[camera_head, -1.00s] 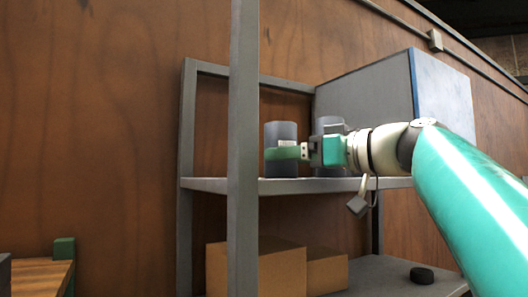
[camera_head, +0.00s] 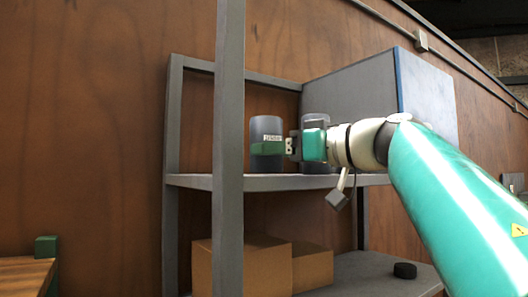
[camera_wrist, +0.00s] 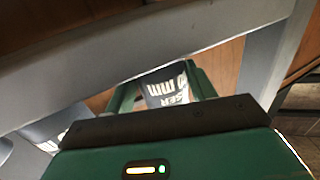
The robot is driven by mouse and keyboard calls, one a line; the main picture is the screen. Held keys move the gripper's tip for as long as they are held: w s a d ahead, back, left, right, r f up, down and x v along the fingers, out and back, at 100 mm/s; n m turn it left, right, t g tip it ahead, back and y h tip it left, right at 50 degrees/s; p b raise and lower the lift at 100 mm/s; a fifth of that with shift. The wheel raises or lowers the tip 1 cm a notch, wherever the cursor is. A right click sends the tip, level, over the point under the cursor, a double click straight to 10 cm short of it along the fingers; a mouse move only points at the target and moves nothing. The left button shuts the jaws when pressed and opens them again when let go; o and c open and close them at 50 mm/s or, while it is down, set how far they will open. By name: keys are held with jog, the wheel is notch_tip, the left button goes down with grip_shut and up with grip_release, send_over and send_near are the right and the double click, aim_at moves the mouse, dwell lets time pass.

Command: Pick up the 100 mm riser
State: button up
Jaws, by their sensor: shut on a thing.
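The riser (camera_head: 262,127) is a dark grey upright cylinder with a white printed label, at the left of the upper shelf in the head view. My gripper (camera_head: 267,147) reaches it from the right and is shut on it, with a green finger across its lower half. In the wrist view the riser (camera_wrist: 163,88) stands between the green fingers of my gripper (camera_wrist: 165,92). Its label is partly cut off, showing "SER" and "mm". Its base is close to the shelf surface; I cannot tell whether they touch.
A second grey cylinder (camera_head: 316,168) stands behind my wrist on the shelf (camera_head: 205,181). A large grey box (camera_head: 350,88) is at the right. A metal post (camera_head: 228,150) rises in front, left of the riser. Cardboard boxes (camera_head: 268,268) and a black disc (camera_head: 405,270) are on the lower shelf.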

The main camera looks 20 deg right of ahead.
aim_at(278, 118)
notch_tip(278, 118, up, 9)
jog(key=shift+r, duration=0.25)
dwell(0.3)
